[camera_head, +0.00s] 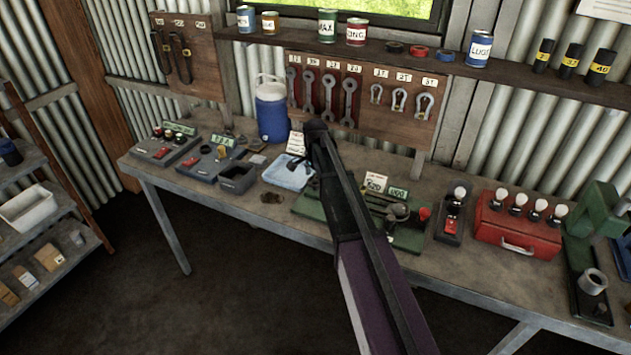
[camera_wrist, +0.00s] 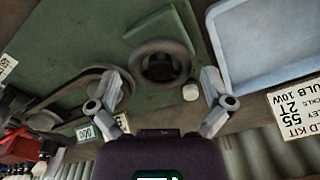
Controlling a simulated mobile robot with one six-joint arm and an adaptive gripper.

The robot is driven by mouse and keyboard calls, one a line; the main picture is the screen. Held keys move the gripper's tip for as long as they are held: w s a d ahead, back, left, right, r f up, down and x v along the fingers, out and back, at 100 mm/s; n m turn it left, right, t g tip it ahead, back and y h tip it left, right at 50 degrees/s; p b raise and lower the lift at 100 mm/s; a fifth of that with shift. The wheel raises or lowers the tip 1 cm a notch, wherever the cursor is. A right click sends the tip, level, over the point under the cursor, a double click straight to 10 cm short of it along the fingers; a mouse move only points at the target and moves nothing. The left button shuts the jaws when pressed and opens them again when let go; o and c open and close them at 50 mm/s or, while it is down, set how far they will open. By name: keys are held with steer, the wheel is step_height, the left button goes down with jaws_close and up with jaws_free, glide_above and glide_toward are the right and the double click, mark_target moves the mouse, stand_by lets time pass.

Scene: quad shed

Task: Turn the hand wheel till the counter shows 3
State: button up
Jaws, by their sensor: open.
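The dark hand wheel (camera_wrist: 162,64) is in the upper middle of the wrist view, on a green base (camera_wrist: 65,35). A small white knob (camera_wrist: 190,92) shows beside its rim. My gripper (camera_wrist: 161,80) is open, its two fingers apart on either side of the wheel, with nothing held. I cannot tell whether they touch it. The small counter (camera_wrist: 87,132) at lower left appears to read 000. In the head view my arm hides the wheel; the green base (camera_head: 312,206) shows on both sides of the arm.
A pale blue tray (camera_head: 288,173) lies left of the base and close to the wheel. A belt and pulley (camera_wrist: 95,82) sit beside the wheel. A red toolbox (camera_head: 515,228) stands to the right on the bench. A blue jug (camera_head: 272,110) stands behind.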

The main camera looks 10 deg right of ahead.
steer(key=c, duration=0.9)
steer(key=shift+n, duration=0.4)
steer(key=n, duration=1.3)
steer(key=shift+s+a, duration=0.1)
steer(key=n, duration=0.5)
